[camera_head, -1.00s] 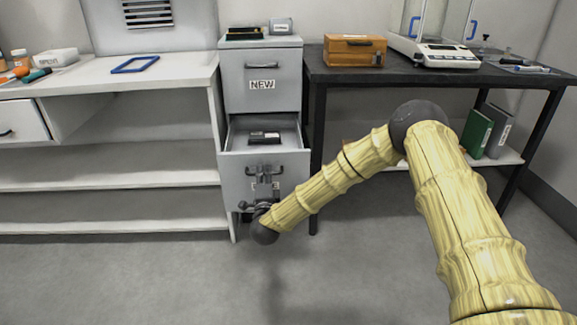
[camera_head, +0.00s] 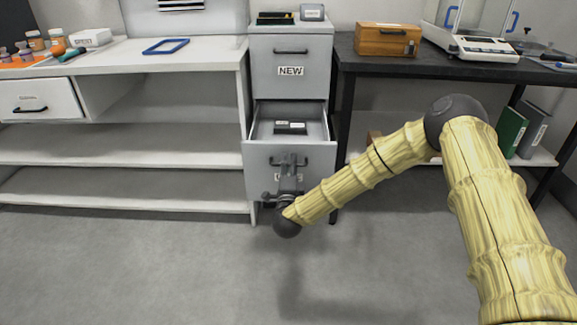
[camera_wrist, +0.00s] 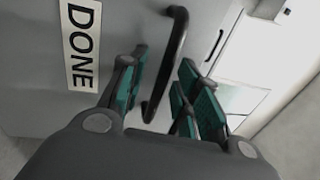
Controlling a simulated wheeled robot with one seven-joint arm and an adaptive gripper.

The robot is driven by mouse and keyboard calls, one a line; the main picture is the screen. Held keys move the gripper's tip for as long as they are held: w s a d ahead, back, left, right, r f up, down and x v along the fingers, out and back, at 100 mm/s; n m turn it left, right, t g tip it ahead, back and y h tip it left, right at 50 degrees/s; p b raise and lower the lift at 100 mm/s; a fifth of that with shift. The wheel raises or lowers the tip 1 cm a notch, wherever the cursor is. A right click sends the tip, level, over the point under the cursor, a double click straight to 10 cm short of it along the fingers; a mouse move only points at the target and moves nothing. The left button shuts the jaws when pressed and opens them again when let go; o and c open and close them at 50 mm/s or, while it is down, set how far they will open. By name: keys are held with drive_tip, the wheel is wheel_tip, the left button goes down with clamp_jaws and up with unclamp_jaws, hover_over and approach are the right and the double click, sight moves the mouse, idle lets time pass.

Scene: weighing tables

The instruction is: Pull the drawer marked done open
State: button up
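The drawer marked done (camera_head: 258,158) is the lower drawer of a grey cabinet. It stands pulled out, with dark boxes inside. In the wrist view its grey front (camera_wrist: 40,110) carries the DONE label (camera_wrist: 80,45) beside a black bar handle (camera_wrist: 177,45). In the head view the handle (camera_head: 289,160) shows above my gripper (camera_head: 288,178), which covers most of the label. In the wrist view my gripper (camera_wrist: 160,95) has its green-padded fingers apart on both sides of the handle, with gaps visible. Contact cannot be made out.
The drawer marked NEW (camera_head: 291,50) above is shut. A white shelf bench (camera_head: 190,85) stands left and a dark table (camera_head: 385,68) right, close to the cabinet. The grey floor (camera_head: 180,270) in front is clear.

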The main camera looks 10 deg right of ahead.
drive_tip(key=shift+a, duration=0.1)
drive_tip(key=v, duration=1.2)
drive_tip(key=s+a+f+n+g+y, duration=0.1)
drive_tip(key=s+f+n+g+y, duration=0.25)
drive_tip(key=s+f+n, duration=0.4)
drive_tip(key=s+a+f+n+g+y, duration=0.1)
drive_tip(key=s+f+n+g+y, duration=0.3)
drive_tip(key=s+f, duration=0.65)
drive_tip(key=s+d+f+n+g+h, duration=0.1)
drive_tip(key=s+d+f+n+g, duration=0.2)
drive_tip(key=s, duration=0.4)
drive_tip(key=s+d+f+n+g+h, duration=0.1)
drive_tip(key=s+d+f+g, duration=0.25)
drive_tip(key=s+f, duration=0.2)
drive_tip(key=s+d+f+n+g+h, duration=0.1)
drive_tip(key=s+d+f+n+g, duration=0.2)
drive_tip(key=s, duration=0.4)
drive_tip(key=s+d+g+h, duration=0.1)
drive_tip(key=s+d+g, duration=0.2)
drive_tip(key=s+d, duration=0.55)
wheel_tip(320, 180, up, 30)
drive_tip(key=a+p, duration=0.2)
drive_tip(key=p, duration=2.8)
drive_tip(key=shift+s+n, duration=0.45)
